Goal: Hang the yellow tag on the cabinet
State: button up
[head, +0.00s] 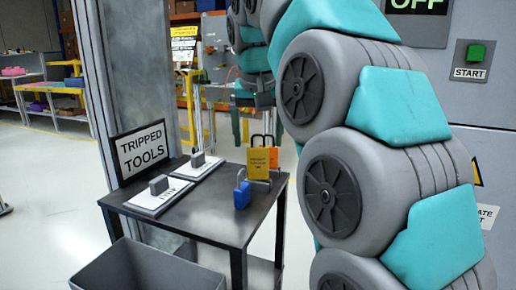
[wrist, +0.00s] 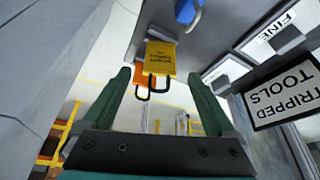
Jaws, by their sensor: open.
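The yellow tag (head: 258,163) stands upright on the dark table, with a dark hook loop at its top. It also shows in the wrist view (wrist: 160,58), ahead of my fingers. My gripper (wrist: 159,74) is open, with its green fingers to either side of the tag's hook end. I cannot tell whether they touch it. In the head view my gripper is partly seen just behind and above the tag. The grey cabinet (head: 488,130) is at the right, with a green START button (head: 476,53) and an OFF display (head: 418,5). My arm hides part of it.
An orange tag (head: 273,157) stands close behind the yellow one. A blue padlock (head: 242,195) is beside them. The table (head: 215,212) also bears two white plates with grey blocks and a TRIPPED TOOLS sign (head: 142,150). A grey bin (head: 140,268) stands in front.

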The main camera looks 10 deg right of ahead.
jog(key=p+v, duration=0.3)
jog(key=v, duration=0.3)
dwell(0.3)
